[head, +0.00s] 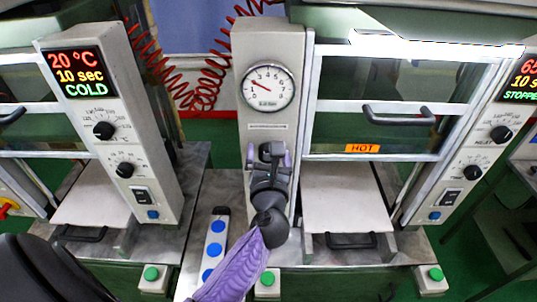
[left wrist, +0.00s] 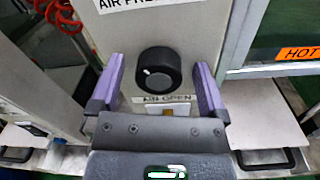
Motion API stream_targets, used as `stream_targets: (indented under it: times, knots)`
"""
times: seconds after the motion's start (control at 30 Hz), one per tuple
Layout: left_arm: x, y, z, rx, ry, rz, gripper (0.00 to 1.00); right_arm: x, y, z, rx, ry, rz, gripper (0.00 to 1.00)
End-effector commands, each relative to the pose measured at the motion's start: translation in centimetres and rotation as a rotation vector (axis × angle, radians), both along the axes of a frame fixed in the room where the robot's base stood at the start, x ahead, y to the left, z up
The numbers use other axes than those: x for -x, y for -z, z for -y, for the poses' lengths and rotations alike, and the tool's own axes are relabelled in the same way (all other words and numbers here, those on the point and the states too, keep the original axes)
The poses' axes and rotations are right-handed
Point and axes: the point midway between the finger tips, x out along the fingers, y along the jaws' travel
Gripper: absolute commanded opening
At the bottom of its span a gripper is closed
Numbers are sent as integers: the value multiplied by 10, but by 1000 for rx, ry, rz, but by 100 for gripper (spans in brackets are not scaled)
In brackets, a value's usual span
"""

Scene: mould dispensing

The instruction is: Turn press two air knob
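The air knob (left wrist: 158,70) is a round black knob with a white mark near its left side. It sits on a light grey panel above a label (left wrist: 166,99) reading "AIR OPEN". My left gripper (head: 268,155) is in front of the middle column (head: 267,36), with its purple-padded fingers spread apart. In the left wrist view the fingers stand left and right of the knob, with gaps on both sides. My right gripper is not in view.
A round pressure gauge (head: 267,88) is above the gripper. The left control panel (head: 112,125) reads 20 °C, COLD. The right press has a black door handle (head: 399,115) and an orange HOT label (head: 362,148). Red coiled air hoses (head: 205,90) hang behind the column.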

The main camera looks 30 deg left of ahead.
Motion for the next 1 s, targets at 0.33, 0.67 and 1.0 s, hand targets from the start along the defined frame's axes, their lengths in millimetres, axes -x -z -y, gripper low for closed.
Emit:
stream_targets:
  times: [0.33,0.67,1.0]
  knots:
    - [0,0,0,-1,0,-1,24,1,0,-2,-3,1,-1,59]
    - [0,-1,0,-19,0,-11,2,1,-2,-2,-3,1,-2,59]
    - [0,-3,1,-190,0,-117,2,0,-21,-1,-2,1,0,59]
